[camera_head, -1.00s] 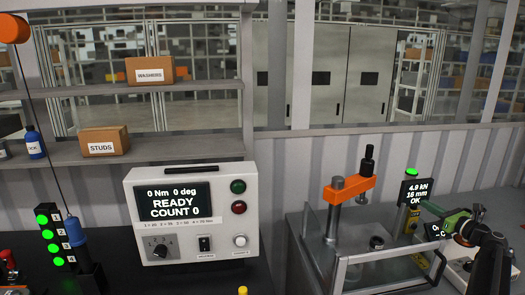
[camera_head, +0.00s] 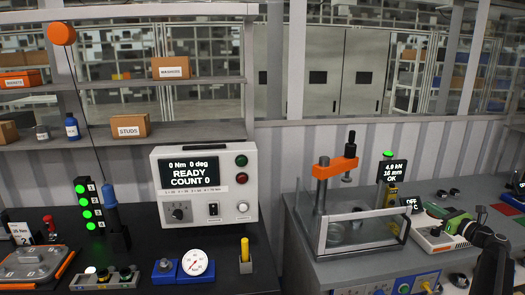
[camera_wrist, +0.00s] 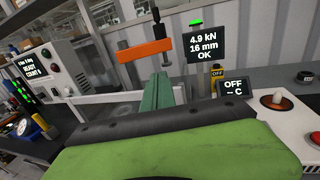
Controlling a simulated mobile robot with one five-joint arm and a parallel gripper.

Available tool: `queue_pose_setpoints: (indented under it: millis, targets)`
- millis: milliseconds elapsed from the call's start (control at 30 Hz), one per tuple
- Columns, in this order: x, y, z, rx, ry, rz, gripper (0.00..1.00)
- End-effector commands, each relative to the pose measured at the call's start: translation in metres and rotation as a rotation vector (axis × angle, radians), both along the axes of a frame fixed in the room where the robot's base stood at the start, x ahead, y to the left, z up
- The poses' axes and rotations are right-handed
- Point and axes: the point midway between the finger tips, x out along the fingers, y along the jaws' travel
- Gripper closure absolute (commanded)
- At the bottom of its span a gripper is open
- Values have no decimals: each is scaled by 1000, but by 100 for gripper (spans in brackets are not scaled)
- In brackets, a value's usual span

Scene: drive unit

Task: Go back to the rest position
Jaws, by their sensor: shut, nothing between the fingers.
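My gripper (camera_head: 428,210) is at the right of the head view, its green fingers pointing left and its black arm below it. The green fingers (camera_wrist: 156,92) also show in the wrist view, closed together with nothing held. In the head view the gripper appears over the right bench, near a small white unit with an "OFF C" display (camera_head: 412,204). I cannot tell its exact height above the bench.
An orange-topped press (camera_head: 336,167) stands behind a clear guard left of my gripper. Its display (camera_head: 392,172) reads 4.9 kN, 16 mm, OK.

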Motion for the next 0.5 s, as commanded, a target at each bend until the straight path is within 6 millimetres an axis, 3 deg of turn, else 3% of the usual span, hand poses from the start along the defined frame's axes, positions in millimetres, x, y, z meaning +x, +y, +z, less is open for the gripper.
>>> queue_pose_setpoints:
  millis: [267,500]
  targets:
    - [26,39,0,0,0,54,100]
    - [62,105,0,0,0,137,100]
